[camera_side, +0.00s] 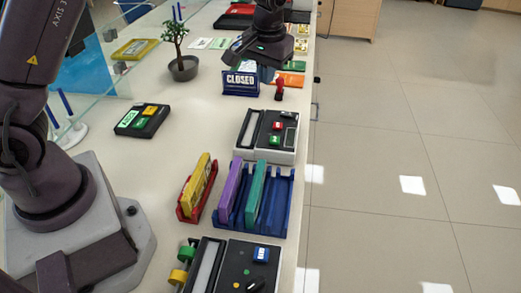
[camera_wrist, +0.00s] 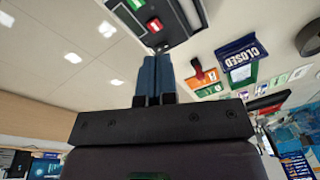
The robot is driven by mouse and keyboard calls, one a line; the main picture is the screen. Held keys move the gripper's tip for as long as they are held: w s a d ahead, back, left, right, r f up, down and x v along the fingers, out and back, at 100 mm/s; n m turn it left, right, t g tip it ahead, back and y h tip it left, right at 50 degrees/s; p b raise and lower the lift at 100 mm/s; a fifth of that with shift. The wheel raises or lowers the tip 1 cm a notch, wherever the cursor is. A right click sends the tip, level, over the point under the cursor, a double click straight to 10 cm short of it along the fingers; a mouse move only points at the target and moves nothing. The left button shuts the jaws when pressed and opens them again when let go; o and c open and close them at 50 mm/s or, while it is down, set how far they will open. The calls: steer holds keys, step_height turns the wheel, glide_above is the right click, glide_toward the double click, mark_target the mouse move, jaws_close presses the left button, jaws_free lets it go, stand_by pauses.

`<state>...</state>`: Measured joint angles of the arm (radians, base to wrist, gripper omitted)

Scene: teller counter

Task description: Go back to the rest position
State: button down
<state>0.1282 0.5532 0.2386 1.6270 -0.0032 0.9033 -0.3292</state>
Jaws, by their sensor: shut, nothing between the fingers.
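My gripper (camera_side: 267,72) hangs above the far part of the counter (camera_side: 140,185), just behind the blue CLOSED sign (camera_side: 240,84) in the side view. In the wrist view my gripper (camera_wrist: 154,75) shows two blue-grey fingers side by side, pressed together with nothing between them.
A red stamp (camera_side: 279,89), a potted plant (camera_side: 182,65) and coloured cards (camera_side: 290,80) are near my gripper. Nearer are a button terminal (camera_side: 268,137), a blue rack (camera_side: 284,205) with purple and teal pieces, and a red holder (camera_side: 190,207). Open floor (camera_side: 420,150) lies right.

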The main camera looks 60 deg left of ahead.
steer(key=s+d+r+m+t, duration=0.1)
steer(key=s+r, duration=0.3)
steer(key=s, duration=0.4)
steer(key=s+d+r+m+t+h, duration=0.1)
steer(key=s+d+r+m+t, duration=0.1)
steer(key=s+r, duration=0.3)
steer(key=s+d+r+m+t, duration=0.1)
steer(key=s+r, duration=0.3)
steer(key=s, duration=0.8)
steer(key=shift+s+d+r+m+t, duration=0.2)
steer(key=shift+s+m+t, duration=0.1)
steer(key=shift+t, duration=0.1)
